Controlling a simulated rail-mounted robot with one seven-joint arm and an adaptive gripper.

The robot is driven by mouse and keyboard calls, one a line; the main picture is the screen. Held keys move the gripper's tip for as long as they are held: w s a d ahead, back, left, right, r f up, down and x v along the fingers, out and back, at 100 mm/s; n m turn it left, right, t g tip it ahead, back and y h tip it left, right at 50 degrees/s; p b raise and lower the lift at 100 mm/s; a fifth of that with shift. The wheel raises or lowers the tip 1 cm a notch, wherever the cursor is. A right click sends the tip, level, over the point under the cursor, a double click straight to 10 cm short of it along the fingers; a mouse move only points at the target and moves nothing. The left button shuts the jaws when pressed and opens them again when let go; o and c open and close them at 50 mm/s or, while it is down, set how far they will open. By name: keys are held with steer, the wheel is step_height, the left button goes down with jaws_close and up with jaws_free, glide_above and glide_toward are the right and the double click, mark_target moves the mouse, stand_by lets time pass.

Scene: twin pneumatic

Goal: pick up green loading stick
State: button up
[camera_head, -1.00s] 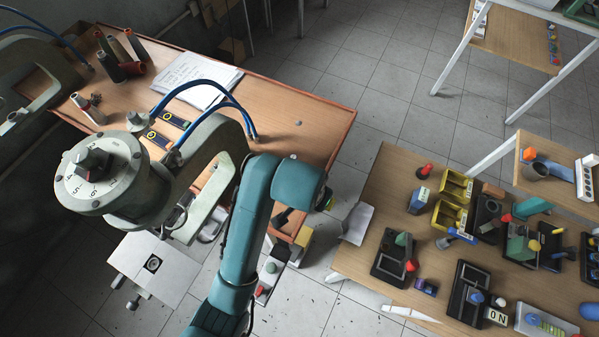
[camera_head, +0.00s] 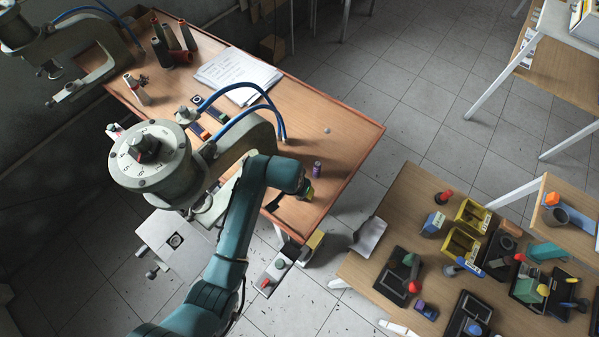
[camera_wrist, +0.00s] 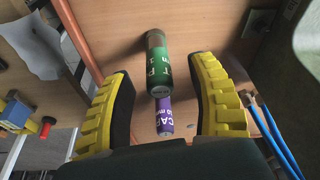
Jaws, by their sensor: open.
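The green loading stick (camera_wrist: 157,60), a dark green cylinder with white lettering and a brownish far end, shows between my fingers in the wrist view. A smaller purple cylinder (camera_wrist: 164,118) with white lettering appears just below it in that picture. My gripper (camera_wrist: 160,72) is open, with a yellow ribbed finger on each side of the stick and visible gaps to both. In the head view my gripper (camera_head: 304,190) is over the right front part of the workbench, beside the purple cylinder (camera_head: 317,169). I cannot make out the green stick clearly there.
The wooden workbench (camera_head: 345,128) carries papers (camera_head: 238,75), several spools and a small grey ball (camera_head: 327,130). The press (camera_head: 150,160) with blue hoses stands left of my arm. A second table (camera_head: 400,180) at right holds several fixtures.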

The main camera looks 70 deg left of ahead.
steer(key=x, duration=0.3)
steer(key=shift+w+a+f, duration=0.15)
steer(key=shift+w+f, duration=0.05)
jaws_close()
